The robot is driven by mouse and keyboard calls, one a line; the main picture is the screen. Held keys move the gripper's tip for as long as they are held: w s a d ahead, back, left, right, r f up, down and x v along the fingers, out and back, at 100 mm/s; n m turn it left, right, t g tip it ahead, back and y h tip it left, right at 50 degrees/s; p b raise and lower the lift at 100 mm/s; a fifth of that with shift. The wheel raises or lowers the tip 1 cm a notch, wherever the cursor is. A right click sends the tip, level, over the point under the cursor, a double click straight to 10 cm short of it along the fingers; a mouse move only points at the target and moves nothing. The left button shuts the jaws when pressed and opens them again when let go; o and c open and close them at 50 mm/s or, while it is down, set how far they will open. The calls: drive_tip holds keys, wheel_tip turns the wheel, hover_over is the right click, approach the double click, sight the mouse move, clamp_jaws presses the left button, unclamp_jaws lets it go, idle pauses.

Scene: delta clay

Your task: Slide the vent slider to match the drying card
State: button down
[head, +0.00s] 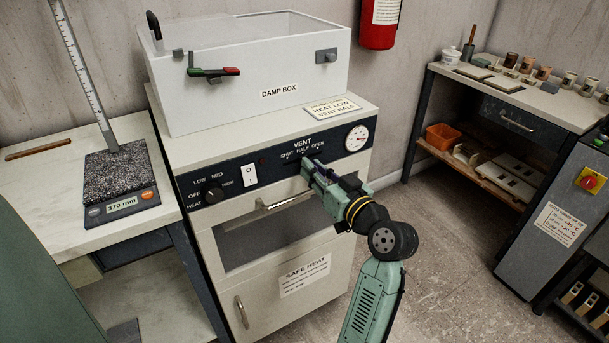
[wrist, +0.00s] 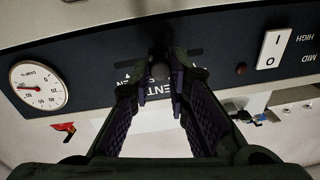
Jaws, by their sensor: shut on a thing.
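The vent slider's dark knob (wrist: 160,71) is between my fingertips in the wrist view, under the partly covered VENT lettering. In the head view my gripper (head: 308,166) hides the knob, just below the SHUT, HALF and OPEN labels (head: 302,150). My gripper also shows in the wrist view (wrist: 160,82), shut on the knob against the dark control panel (head: 234,178). I cannot tell which mark the slider stands at. The drying card (head: 331,108) lies on the cabinet top and reads HEAT LOW, VENT HALF.
The heat knob (head: 214,195), white rocker switch (head: 249,175) and round dial (head: 357,138) share the panel. A handle bar (head: 275,203) runs below my gripper. The damp box (head: 255,75) stands on top. Open floor (head: 430,240) lies to the right.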

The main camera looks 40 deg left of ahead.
drive_tip(key=c, duration=1.5)
unclamp_jaws()
drive_tip(key=v, duration=1.2)
